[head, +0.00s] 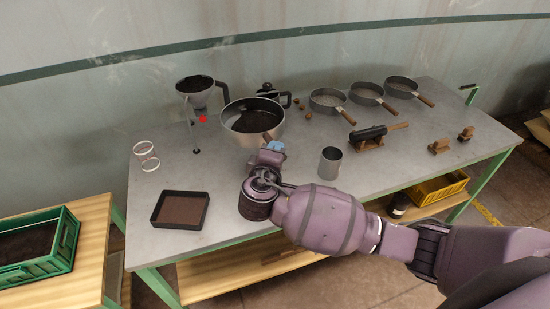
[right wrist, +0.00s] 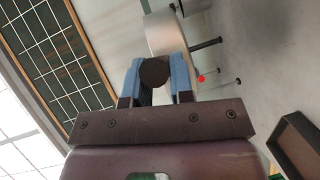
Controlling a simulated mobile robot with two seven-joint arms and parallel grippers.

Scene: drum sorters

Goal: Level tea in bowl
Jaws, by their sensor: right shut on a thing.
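A wide metal bowl (head: 236,132) with dark contents stands on the grey table, left of centre. My right gripper (head: 271,148) is at its near right side, with blue fingers. It is shut on a thin tool with a brown handle (head: 267,137), which reaches up toward the bowl's rim. In the right wrist view, the dark round end of the held tool (right wrist: 155,72) sits between the two blue fingers, with a pale metal wall behind. The tool's far end is hidden or too small to tell. My left gripper is not in view.
A dark tray (head: 156,212) lies at the front left, and a metal cup (head: 330,163) stands right of my gripper. A funnel-like pan (head: 196,86) is on a stand behind. Sieves with wooden handles (head: 327,103) line the back. A green crate (head: 66,245) is at left.

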